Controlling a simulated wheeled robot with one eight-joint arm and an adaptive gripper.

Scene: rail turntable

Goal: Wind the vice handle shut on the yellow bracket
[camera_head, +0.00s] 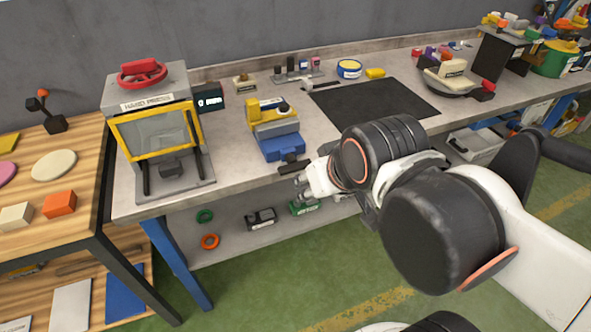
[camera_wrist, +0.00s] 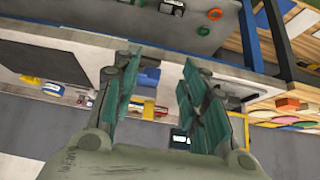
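The blue vice (camera_head: 282,145) stands near the front edge of the grey workbench. The yellow bracket (camera_head: 265,108) is at its top, by the grey jaws; I cannot tell whether the jaws touch it. The dark vice handle (camera_head: 294,167) is at the vice's front, at the bench edge. My gripper (camera_head: 303,184) is just in front of and below the handle, apart from it as far as I can tell. In the wrist view my gripper (camera_wrist: 158,68) is open, with teal pads apart. The blue vice (camera_wrist: 149,73) shows between the fingers, partly hidden; the handle is unclear there.
A hand press (camera_head: 158,135) with a yellow-framed guard stands left of the vice. A black mat (camera_head: 375,108) lies to the right. The shelf below holds a green ring (camera_head: 205,216), an orange ring (camera_head: 210,241) and a dark block (camera_head: 261,218). A wooden table (camera_head: 75,215) is at left.

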